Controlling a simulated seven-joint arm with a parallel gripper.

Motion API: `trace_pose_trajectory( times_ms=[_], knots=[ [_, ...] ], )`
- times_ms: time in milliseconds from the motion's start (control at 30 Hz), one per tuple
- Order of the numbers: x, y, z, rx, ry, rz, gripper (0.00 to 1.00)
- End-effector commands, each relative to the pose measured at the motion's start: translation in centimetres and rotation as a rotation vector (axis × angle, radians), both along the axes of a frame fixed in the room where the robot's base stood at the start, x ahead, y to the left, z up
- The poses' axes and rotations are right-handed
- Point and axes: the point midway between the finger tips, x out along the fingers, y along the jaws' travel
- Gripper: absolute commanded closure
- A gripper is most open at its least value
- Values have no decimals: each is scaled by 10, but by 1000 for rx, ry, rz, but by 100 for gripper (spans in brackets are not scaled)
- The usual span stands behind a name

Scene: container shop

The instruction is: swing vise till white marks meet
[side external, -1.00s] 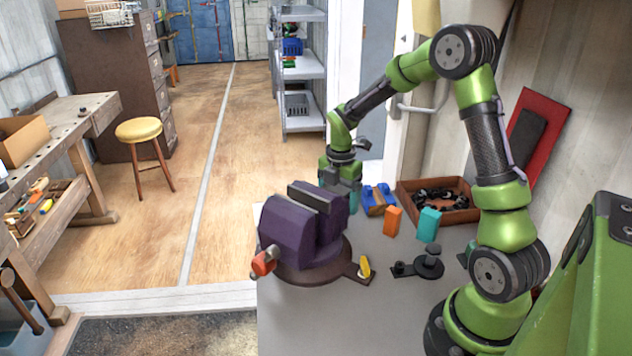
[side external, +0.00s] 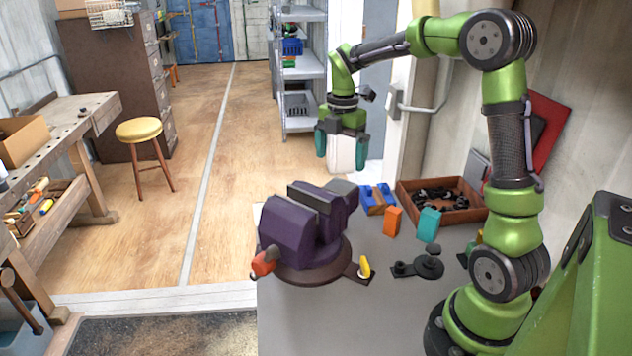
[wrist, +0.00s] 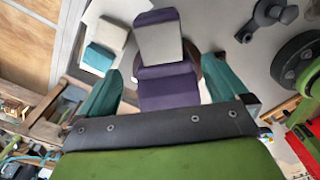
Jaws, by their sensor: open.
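The purple vise (side external: 300,228) stands on its dark round swivel base (side external: 312,272) at the near left of the grey bench. Its red-ended handle (side external: 263,263) points to the lower left. A yellow-topped lever (side external: 365,267) sits on a lug at the base's right. My gripper (side external: 342,160) hangs above and behind the vise, open and empty, fingers pointing down and apart from it. In the wrist view the vise (wrist: 168,88) shows between the two teal fingers of my gripper (wrist: 160,90). I cannot make out the white marks in either view.
Behind and right of the vise lie a blue block with a brown piece (side external: 377,199), an orange block (side external: 393,221) and a teal block (side external: 429,224). A brown tray (side external: 475,208) of dark parts stands behind. A black clamp-like part (side external: 420,264) lies to the right.

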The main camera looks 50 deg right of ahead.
Motion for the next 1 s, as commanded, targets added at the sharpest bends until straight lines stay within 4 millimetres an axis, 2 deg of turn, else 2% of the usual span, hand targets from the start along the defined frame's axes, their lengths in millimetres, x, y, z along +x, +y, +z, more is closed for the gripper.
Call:
trace_pose_trajectory(
  times_ms=[100, 300, 733, 867, 1000],
  knots=[
    [0, 0, 23, -2, -3, 0, 0],
    [0, 0, 43, -1, -1, 2, 0],
    [0, 0, 46, -1, 0, -14, 0],
    [3, -1, 45, -7, -15, -143, 0],
    [-2, 3, 32, 7, -33, -448, 0]
  ],
)
